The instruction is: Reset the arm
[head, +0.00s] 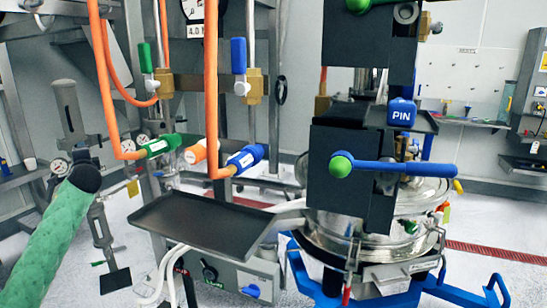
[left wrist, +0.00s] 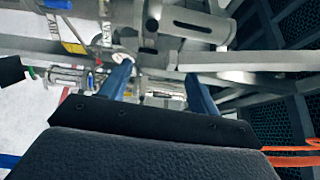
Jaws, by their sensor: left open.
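My left gripper (left wrist: 157,70) shows in the left wrist view as two blue fingers spread apart, with nothing between them. Beyond the fingers are metal tubes and frame parts, apart from or behind them; the distance is hard to tell. In the head view I cannot make out the left gripper. A round steel sifter (head: 322,233) stands in a blue frame (head: 440,283) at the right. Dark blocks with a blue lever (head: 400,167) and a blue PIN block (head: 401,114) stand above it. My right gripper is in neither view.
A black tray (head: 200,222) is in the middle, under orange hoses (head: 210,90) and blue and green valve handles. A wall shelf (head: 470,120) is at the back right. Open floor (head: 490,215) lies right of the sifter.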

